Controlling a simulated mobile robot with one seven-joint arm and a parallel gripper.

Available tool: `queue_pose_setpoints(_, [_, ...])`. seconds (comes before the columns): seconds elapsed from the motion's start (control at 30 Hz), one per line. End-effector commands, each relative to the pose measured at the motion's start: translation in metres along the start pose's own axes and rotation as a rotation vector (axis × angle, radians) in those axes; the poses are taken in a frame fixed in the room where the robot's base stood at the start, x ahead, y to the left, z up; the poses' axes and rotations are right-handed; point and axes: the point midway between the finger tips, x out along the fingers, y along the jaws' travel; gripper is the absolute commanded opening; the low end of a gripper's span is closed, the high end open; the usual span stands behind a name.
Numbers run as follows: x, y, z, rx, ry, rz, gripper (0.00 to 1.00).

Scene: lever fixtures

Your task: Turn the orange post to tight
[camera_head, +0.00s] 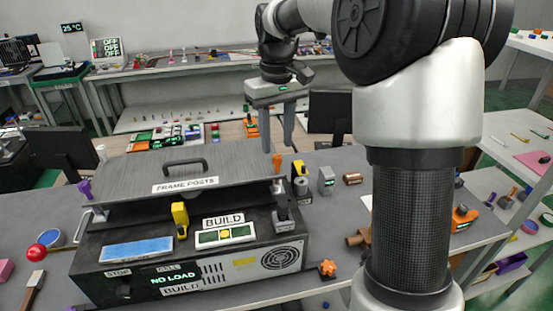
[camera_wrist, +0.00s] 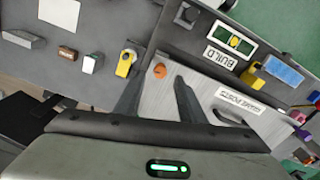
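The orange post (camera_head: 277,160) stands at the right end of the grey lid labelled FRAME POSTS (camera_head: 130,172). In the wrist view the post (camera_wrist: 160,71) shows as a small orange round top. My gripper (camera_head: 277,148) is open and points down, with its fingertips just above the post in the head view. In the wrist view the post lies just past the gap between the two fingertips (camera_wrist: 157,82), nearer the left one. Nothing is between the fingers. I cannot read any tight mark by the post.
A yellow lever (camera_head: 180,218) and a BUILD panel (camera_head: 225,235) are in front. A black handle (camera_head: 184,165) rises from the lid.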

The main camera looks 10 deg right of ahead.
Motion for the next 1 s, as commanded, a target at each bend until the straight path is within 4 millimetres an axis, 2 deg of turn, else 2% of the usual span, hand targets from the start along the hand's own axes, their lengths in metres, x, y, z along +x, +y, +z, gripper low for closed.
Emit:
queue_pose_setpoints(0.1, [0.025, 0.0, 0.001, 0.0, -0.002, -0.001, 0.36])
queue_pose_setpoints(0.3, [0.051, 0.0, 0.0, 0.0, -0.001, -0.001, 0.36])
queue_pose_setpoints(0.43, [0.058, 0.0, 0.0, 0.0, 0.001, -0.001, 0.36])
queue_pose_setpoints(0.7, [0.059, 0.0, 0.0, 0.0, 0.001, 0.0, 0.36])
queue_pose_setpoints(0.77, [0.059, 0.0, 0.0, 0.0, 0.001, 0.0, 0.3])
queue_pose_setpoints(0.93, [0.059, 0.0, 0.0, 0.0, 0.001, 0.0, 0.01])
queue_pose_setpoints(1.0, [0.059, 0.0, 0.0, 0.0, 0.001, 0.0, 0.0])
